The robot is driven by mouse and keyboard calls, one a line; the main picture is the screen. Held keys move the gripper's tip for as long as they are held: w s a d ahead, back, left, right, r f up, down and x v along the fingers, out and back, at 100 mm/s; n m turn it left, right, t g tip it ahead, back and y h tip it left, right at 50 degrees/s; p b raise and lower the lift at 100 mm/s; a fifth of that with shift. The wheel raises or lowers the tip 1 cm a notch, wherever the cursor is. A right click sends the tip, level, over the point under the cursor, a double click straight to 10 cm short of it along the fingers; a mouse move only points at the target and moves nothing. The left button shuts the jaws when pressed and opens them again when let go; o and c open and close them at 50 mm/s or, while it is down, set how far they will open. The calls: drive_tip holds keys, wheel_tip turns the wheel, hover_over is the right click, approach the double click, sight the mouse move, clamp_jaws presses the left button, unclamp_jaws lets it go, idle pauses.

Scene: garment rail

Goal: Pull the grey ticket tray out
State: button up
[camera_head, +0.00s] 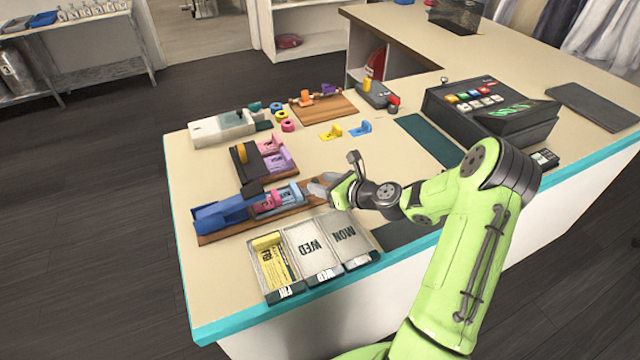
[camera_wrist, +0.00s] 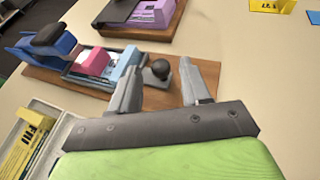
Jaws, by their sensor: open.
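The grey ticket tray (camera_head: 281,207) sits on a wooden board at the blue holder (camera_head: 226,213) and carries pink and blue tickets. In the wrist view the tray (camera_wrist: 88,82) is at upper left, with a grey end piece and a dark round knob (camera_wrist: 187,66) at its right end. My gripper (camera_head: 322,187) is low over the right end of the board. In the wrist view my gripper (camera_wrist: 165,68) is open, and the knob shows between its fingers. I cannot tell whether a finger touches it.
Day trays (camera_head: 311,247) marked MON, WED and FRI lie in front of the board; a yellow ticket (camera_head: 273,262) is in FRI. A dark holder (camera_head: 246,163) with pink and purple tickets stands behind. A till (camera_head: 490,110) stands at the right. Counter right of the board is mostly clear.

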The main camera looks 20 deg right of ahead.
drive_tip(key=shift+x, duration=0.75)
drive_tip(key=shift+c, duration=0.4)
clamp_jaws()
